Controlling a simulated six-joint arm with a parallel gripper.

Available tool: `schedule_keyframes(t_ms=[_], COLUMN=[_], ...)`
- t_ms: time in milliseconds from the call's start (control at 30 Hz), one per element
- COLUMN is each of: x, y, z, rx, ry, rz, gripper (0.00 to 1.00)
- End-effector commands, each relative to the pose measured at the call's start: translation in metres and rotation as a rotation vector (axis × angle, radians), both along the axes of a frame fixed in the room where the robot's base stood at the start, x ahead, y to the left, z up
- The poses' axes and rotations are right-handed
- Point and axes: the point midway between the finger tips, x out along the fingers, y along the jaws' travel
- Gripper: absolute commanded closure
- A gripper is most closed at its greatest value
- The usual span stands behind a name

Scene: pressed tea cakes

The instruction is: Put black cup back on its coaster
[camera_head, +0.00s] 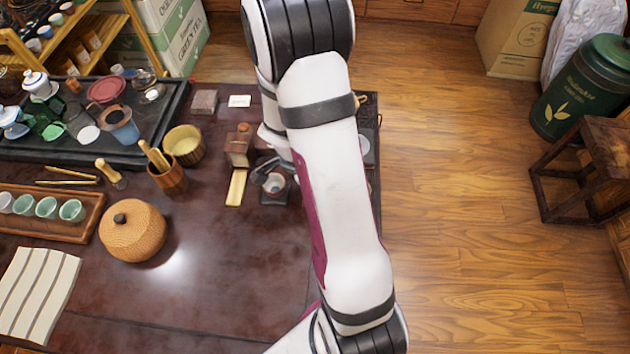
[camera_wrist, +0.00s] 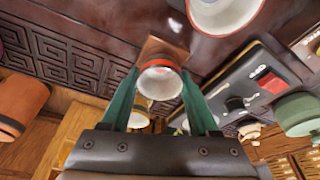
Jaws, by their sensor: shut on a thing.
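My gripper (camera_wrist: 160,78) has its two green fingers on either side of a small cup (camera_wrist: 160,83), shut on it. In the wrist view the cup has a pale inside and a reddish rim, and its outer wall is mostly hidden. A brown square coaster (camera_wrist: 158,46) shows just behind the cup; I cannot tell whether they touch. In the head view the black cup (camera_head: 275,184) is small and dark, at my gripper, over a dark square base near the table's right side. My arm hides part of this area.
A wooden block stand (camera_head: 239,140) and a light bamboo piece (camera_head: 236,188) are just left of the cup. A yellow-lined bowl (camera_head: 184,143), a wooden tool holder (camera_head: 170,178) and a round woven jar (camera_head: 133,233) stand farther left.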

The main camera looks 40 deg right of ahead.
Motion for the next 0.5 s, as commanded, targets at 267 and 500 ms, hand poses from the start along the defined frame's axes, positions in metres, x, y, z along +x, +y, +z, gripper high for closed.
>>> schedule_keyframes(t_ms=[267, 500], x=[0.0, 0.0], y=[-0.0003, -0.0004], z=[-0.0023, -0.0021], rx=[0.0, 0.0], ry=[0.0, 0.0], rz=[-0.002, -0.001], gripper=[0.32, 0.09])
